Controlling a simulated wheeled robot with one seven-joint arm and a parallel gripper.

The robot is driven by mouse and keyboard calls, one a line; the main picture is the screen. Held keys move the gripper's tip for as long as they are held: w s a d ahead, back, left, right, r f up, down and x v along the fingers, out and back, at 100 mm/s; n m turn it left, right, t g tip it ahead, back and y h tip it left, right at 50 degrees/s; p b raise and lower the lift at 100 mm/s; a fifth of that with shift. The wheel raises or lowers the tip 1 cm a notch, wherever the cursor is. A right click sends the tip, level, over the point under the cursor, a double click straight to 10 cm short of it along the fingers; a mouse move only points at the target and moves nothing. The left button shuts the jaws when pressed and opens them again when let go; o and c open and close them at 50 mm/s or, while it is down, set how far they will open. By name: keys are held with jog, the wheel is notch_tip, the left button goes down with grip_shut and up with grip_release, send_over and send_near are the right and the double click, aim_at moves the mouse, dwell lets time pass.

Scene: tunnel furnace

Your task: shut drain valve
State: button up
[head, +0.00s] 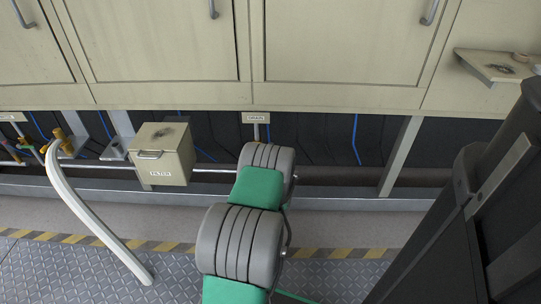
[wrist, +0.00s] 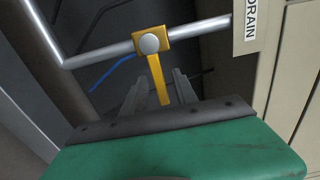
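The drain valve (wrist: 150,43) shows in the wrist view as a yellow body with a round grey hub on a silver pipe (wrist: 105,52). Its flat yellow lever (wrist: 157,76) points down in the picture, crosswise to the pipe. My gripper (wrist: 158,80) is open, with one dark finger on each side of the lever. Gaps show between the lever and both fingers, so it is not clamped. The lever's lower end is close to the gripper's palm; I cannot tell whether they touch. In the head view my arm hides the valve and gripper below the DRAIN label (head: 256,117).
The DRAIN label also shows in the wrist view (wrist: 248,28), beside a beige panel (wrist: 295,75). A FILTER box (head: 163,155) stands left of my arm. A pale hose (head: 95,225) hangs further left. Cabinet doors (head: 345,40) are above. Patterned floor lies in front.

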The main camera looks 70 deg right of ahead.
jog(key=v, duration=0.7)
jog(key=shift+a, duration=0.3)
jog(key=shift+s, duration=0.1)
